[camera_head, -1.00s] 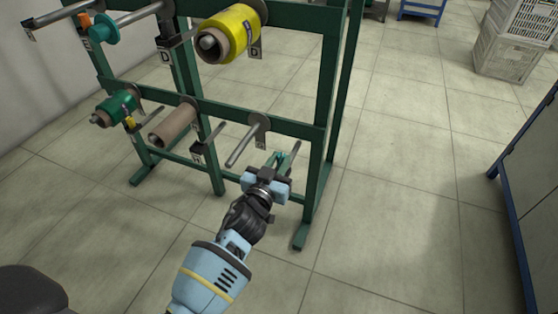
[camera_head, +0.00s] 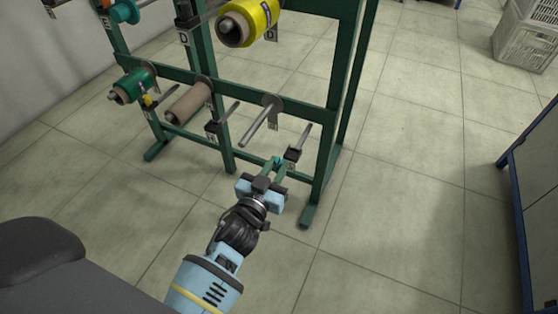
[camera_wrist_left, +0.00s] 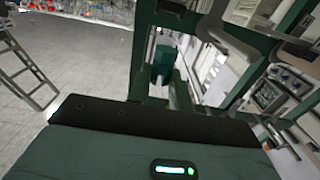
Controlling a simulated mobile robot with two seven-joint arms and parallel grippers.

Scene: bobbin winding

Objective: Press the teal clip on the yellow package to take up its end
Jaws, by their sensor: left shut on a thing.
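The yellow package (camera_head: 240,24) sits on a peg of the green rack at the top of the head view, cut by the frame edge. I cannot make out a teal clip on it. My left gripper (camera_head: 277,165) is well below it, in front of the rack's lower right part. Its fingers are shut on a small teal piece, which shows in the left wrist view (camera_wrist_left: 163,62); I cannot tell for sure whether this is the clip. A black fitting on a short rod (camera_head: 293,155) is close to the fingertips. My right gripper is not in view.
The green rack (camera_head: 330,140) also holds a green package (camera_head: 130,88), a bare brown tube (camera_head: 188,102) and a teal spool (camera_head: 124,12). An empty peg (camera_head: 258,128) sticks out above my gripper. Open floor lies right; a grey crate (camera_head: 528,40) and a blue-edged cabinet (camera_head: 535,170) stand there.

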